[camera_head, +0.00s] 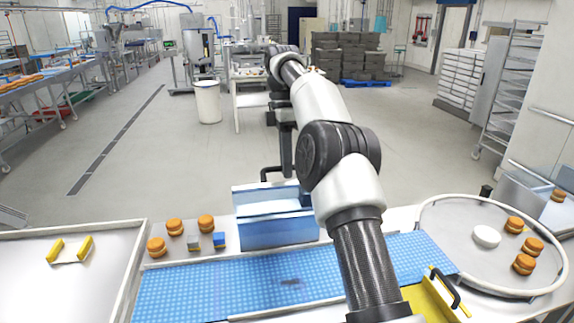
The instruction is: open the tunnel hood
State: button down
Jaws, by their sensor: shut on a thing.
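The tunnel hood (277,233) is a clear blue box standing over the blue belt, left of my arm. Its upper panel stands raised at the back, with a lighter band between it and the front wall. A black bar handle (264,173) shows at its top edge. My gripper (286,170) points down at this handle, behind the hood's top edge. It is shut on the handle, as far as shows; the fingertips are small and partly hidden by the hood and my arm.
Several filled rounds (174,227) and small blocks (220,239) stand left of the hood. The blue belt (185,297) runs along the front. A round table (450,245) with rounds and a white dish is at right. A yellow part with a black handle (447,287) is at lower right.

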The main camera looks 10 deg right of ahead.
jog(key=shift+w+f, duration=0.15)
jog(key=shift+f, duration=0.4)
jog(key=c, duration=2.1)
grip_release()
jog(key=o, duration=0.3)
jog(key=shift+w+f, duration=0.15)
jog(key=shift+w, duration=0.25)
jog(key=shift+o, duration=0.2)
jog(key=shift+s+r, duration=0.2)
jog(key=shift+r, duration=0.05)
